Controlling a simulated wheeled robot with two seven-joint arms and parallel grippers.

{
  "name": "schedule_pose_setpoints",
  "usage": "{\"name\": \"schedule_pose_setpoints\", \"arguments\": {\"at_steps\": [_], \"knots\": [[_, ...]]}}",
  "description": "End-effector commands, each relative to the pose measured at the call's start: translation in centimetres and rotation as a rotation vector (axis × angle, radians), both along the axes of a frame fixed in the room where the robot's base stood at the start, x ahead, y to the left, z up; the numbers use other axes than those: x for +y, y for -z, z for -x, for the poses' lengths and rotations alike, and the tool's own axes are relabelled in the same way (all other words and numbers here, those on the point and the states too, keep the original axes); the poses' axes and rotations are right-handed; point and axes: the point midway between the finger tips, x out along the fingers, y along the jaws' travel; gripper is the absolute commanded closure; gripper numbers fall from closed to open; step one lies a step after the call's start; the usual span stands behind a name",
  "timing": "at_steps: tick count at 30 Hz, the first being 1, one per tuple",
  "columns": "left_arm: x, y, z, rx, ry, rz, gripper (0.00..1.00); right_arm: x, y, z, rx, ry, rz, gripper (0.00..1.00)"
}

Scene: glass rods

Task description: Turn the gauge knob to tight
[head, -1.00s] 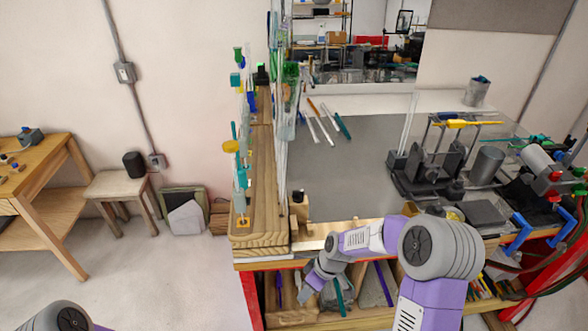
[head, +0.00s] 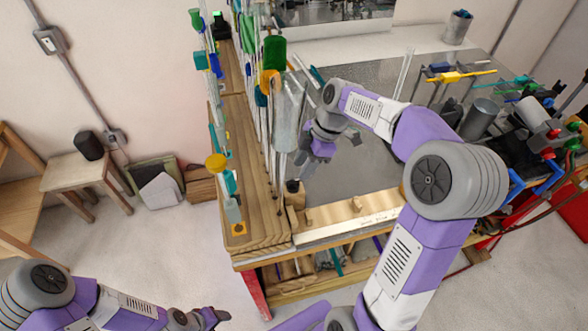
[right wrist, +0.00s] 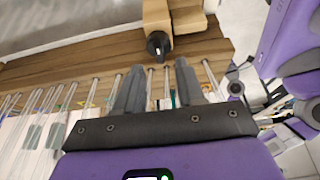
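The gauge knob is a small black knob (head: 292,186) on a wooden block (head: 295,199) at the front end of the glass-rod rack. In the right wrist view the black knob (right wrist: 157,43) shows just beyond my fingertips, against the wooden block (right wrist: 158,15). My right gripper (head: 316,158) is above the bench, a little above and right of the knob in the head view. In the right wrist view its two fingers (right wrist: 158,66) are apart with nothing held between them. My left gripper (head: 216,315) is low at the bottom edge, away from the bench; its fingers are unclear.
Upright glass rods (head: 277,120) with coloured tops stand along the wooden rack (head: 236,110), close left of my right gripper. The grey bench top (head: 370,165) is mostly clear behind it. Metal stands and a grey cup (head: 480,118) are at the right. A stool (head: 78,172) stands left.

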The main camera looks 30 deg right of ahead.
Motion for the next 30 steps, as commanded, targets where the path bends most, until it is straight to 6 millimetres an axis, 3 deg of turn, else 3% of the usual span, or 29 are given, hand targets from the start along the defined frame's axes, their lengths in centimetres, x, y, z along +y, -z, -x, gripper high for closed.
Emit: {"name": "schedule_pose_setpoints", "arguments": {"at_steps": [3,9,19,27,30], "knots": [[0.0,0.0,0.0,0.000,0.000,0.000,0.41,0.8,1.9,-0.1,0.004,-0.002,-0.001,0.62],[0.0,-0.1,0.0,-0.001,0.000,0.000,0.41,1.6,3.9,-0.4,0.001,0.000,0.000,0.62],[0.0,-0.1,-0.1,-0.001,0.000,0.000,0.41,1.8,4.3,-0.4,-0.001,0.001,0.000,0.62],[0.0,-0.1,-0.1,-0.001,0.000,0.000,0.41,1.8,4.3,-0.5,-0.001,0.001,0.000,1.00],[0.0,-0.1,-0.1,-0.001,0.000,0.000,0.41,1.8,4.3,-0.5,-0.001,0.001,0.000,1.00]]}}
